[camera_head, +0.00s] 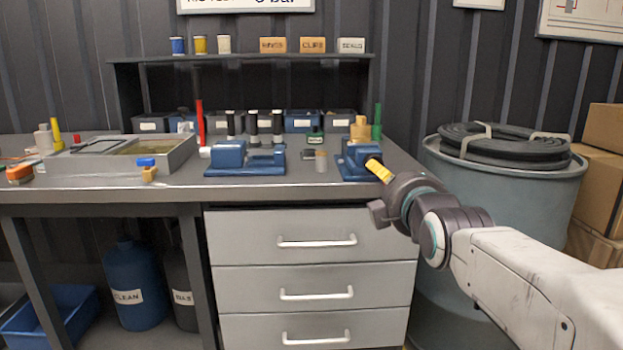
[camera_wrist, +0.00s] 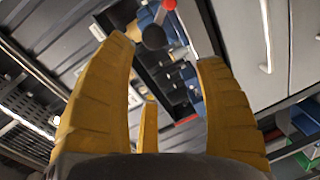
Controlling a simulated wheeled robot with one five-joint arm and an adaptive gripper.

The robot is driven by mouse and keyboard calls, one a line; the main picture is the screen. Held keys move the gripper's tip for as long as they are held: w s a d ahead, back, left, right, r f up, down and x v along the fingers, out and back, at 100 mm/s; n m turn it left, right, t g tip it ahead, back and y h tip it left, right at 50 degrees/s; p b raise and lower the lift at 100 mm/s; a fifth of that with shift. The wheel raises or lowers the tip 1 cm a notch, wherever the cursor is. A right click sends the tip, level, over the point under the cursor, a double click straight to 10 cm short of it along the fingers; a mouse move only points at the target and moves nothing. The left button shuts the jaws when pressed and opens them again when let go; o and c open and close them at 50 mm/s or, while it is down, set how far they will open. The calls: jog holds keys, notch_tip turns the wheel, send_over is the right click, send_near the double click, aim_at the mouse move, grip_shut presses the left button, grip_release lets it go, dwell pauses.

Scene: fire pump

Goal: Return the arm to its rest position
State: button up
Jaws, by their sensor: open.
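My arm reaches in from the right in the head view. My gripper (camera_head: 378,171) is in front of the bench's right end, its yellow fingers overlapping the right blue vice (camera_head: 352,168) in the picture. I cannot tell whether they touch it. In the wrist view the fingers of my gripper (camera_wrist: 164,55) are spread wide, with nothing held between them. Beyond them are blue fixtures and a red-tipped rod, seen tilted.
The workbench (camera_head: 330,187) carries another blue vice (camera_head: 228,155), a grey tray (camera_head: 180,160) and several bottles. A drum (camera_head: 540,190) with a coiled hose (camera_head: 500,140) stands right of the bench, close to my arm. Cardboard boxes (camera_head: 605,128) are stacked at far right. Drawers (camera_head: 300,240) are shut.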

jog(key=s+r+m+g+p, duration=0.3)
jog(key=s+m+g+p, duration=0.1)
jog(key=s+p, duration=0.6)
jog(key=s+r+m+g+p, duration=0.3)
jog(key=s+m+p, duration=0.3)
jog(key=s+p, duration=0.4)
jog(key=s+r+m+g+p, duration=0.4)
jog(key=s+p, duration=0.6)
jog(key=p, duration=0.6)
jog(key=shift+s+m+g, duration=0.4)
jog(key=shift+m+g, duration=0.2)
jog(key=shift+g, duration=0.5)
